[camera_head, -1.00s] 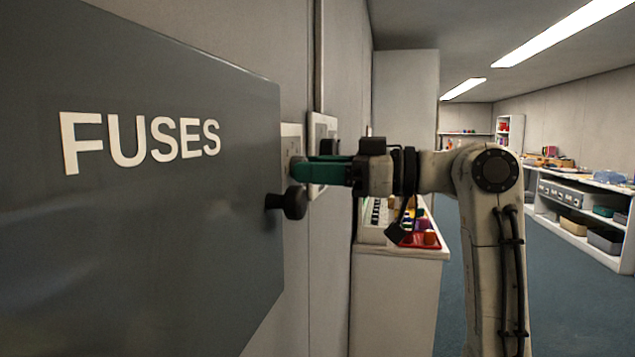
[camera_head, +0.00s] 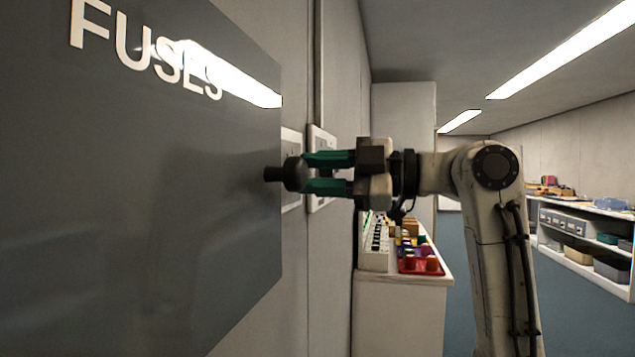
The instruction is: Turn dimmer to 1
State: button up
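A grey door lettered FUSES (camera_head: 150,180) fills the left side. A round black knob (camera_head: 295,173) projects from near its right edge. Just beyond that edge, pale wall plates (camera_head: 291,144) and (camera_head: 322,138) show on the wall; their faces are seen almost edge-on, and I cannot make out a dimmer or its setting. My gripper (camera_head: 304,172) points left with its two green fingers one above the other and a clear gap between them. In the picture the black knob overlaps the fingertips; I cannot tell whether they touch it. Nothing is visibly held.
A white cabinet (camera_head: 400,310) stands below and behind my gripper, with a red tray (camera_head: 420,267) and small coloured items on top. White shelves (camera_head: 590,249) with bins stand at the far right. Blue floor lies open between them.

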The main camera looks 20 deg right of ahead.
jog(key=shift+f+n, duration=0.25)
jog(key=shift+n, duration=0.35)
jog(key=o, duration=1)
jog(key=shift+r, duration=0.2)
jog(key=shift+o, duration=0.2)
jog(key=v, duration=1)
jog(key=shift+s+d, duration=0.2)
jog(key=shift+d, duration=0.15)
